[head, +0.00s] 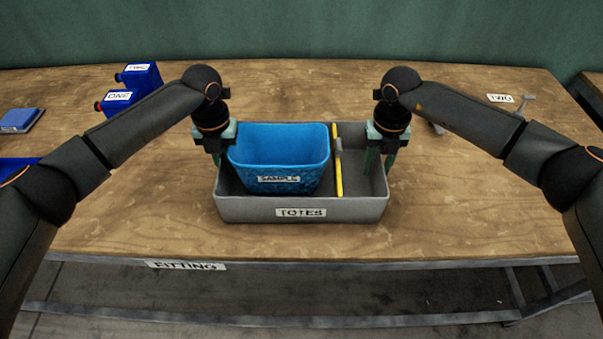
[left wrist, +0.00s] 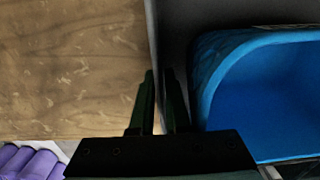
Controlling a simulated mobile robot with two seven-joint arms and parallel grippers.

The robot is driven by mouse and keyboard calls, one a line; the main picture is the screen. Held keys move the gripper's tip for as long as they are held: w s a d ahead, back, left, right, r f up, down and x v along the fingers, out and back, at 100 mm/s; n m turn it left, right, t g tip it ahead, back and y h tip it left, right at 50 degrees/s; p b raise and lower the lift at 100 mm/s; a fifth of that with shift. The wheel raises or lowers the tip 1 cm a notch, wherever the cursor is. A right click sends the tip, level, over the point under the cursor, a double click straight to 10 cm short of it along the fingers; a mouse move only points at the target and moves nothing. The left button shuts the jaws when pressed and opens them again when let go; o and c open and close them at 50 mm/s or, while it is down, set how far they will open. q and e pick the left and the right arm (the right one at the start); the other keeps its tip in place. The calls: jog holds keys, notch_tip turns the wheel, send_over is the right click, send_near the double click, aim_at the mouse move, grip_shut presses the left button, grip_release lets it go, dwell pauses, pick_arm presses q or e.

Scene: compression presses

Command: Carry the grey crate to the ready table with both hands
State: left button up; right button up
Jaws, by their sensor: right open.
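The grey crate (head: 245,208), labelled TOTES, stands on the wooden table marked FITTING. It holds a blue bin (head: 260,152) labelled SAMPLE and a thin yellow bar (head: 338,175). My left gripper (head: 217,155) points down at the crate's left wall. In the left wrist view its fingers (left wrist: 160,75) lie on either side of the wall, with a narrow space between them; whether they press on it I cannot tell. The blue bin (left wrist: 265,95) is close to the inner finger. My right gripper (head: 378,158) is open at the crate's right wall, its fingertips partly hidden.
Blue blocks labelled ONE (head: 114,101) and TWO (head: 139,77) stand at the back left. A blue item (head: 20,121) lies at the far left. A TWO label (head: 500,98) lies at the back right. Table in front of the crate is clear.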

grip_shut()
dwell(0.3)
dwell(1.4)
